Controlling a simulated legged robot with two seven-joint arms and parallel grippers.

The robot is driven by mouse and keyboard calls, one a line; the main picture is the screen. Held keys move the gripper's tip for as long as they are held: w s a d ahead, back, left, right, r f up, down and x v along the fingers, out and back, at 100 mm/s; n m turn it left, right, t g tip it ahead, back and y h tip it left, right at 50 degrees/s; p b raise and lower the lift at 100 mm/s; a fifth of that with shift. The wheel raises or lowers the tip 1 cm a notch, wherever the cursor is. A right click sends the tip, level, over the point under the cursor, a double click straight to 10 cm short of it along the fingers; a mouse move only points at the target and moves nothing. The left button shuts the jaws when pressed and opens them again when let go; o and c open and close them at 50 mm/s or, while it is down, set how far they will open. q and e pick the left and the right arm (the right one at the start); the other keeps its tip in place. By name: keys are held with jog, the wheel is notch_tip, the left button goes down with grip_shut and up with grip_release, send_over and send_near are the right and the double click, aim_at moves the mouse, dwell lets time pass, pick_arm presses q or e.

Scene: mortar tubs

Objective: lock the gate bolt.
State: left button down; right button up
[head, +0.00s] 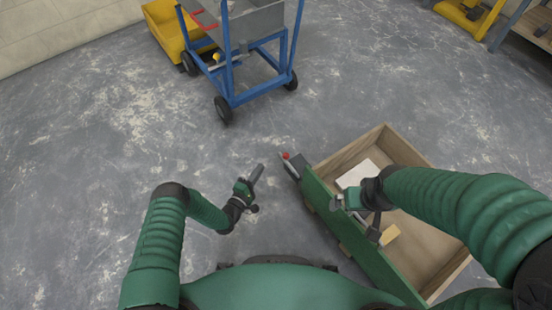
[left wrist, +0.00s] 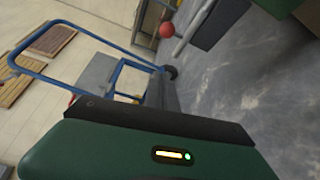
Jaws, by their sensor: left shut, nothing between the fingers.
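A bolt with a red knob (head: 286,156) and a grey rod sits at the far-left end of a green panel (head: 345,222) along the side of a wooden box. In the left wrist view the red knob (left wrist: 167,30) is near the top, on a grey rod beside a dark green block. My left gripper (head: 259,170) is shut and empty, pointing up in the head view, a short way left of the knob and apart from it. My right gripper (head: 342,201) hangs over the box near the panel; its fingers are not clear.
The wooden box (head: 350,150) holds a white block (head: 356,174) and a tan block (head: 391,234). A blue wheeled cart (head: 262,93) stands beyond my left gripper, beside a yellow tub (head: 166,28). The grey floor between is clear.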

pick_arm(q)
jog(key=w+d+b, duration=0.5)
jog(key=w+d, duration=0.1)
jog(key=d, duration=0.1)
jog(key=shift+r+b, duration=0.15)
jog(key=shift+b, duration=0.15)
pick_arm(e)
jog(key=x, duration=0.2)
jog(key=s+x, duration=0.1)
jog(key=x, duration=0.2)
jog(key=shift+s+d+f, duration=0.1)
jog(key=shift+f, duration=0.25)
pick_arm(q)
jog(key=shift+d, duration=0.1)
jog(key=s+d, duration=0.1)
jog(key=s, duration=0.1)
jog(key=s+d+p, duration=0.1)
jog(key=s+d, duration=0.1)
pick_arm(e)
jog(key=shift+r, duration=0.65)
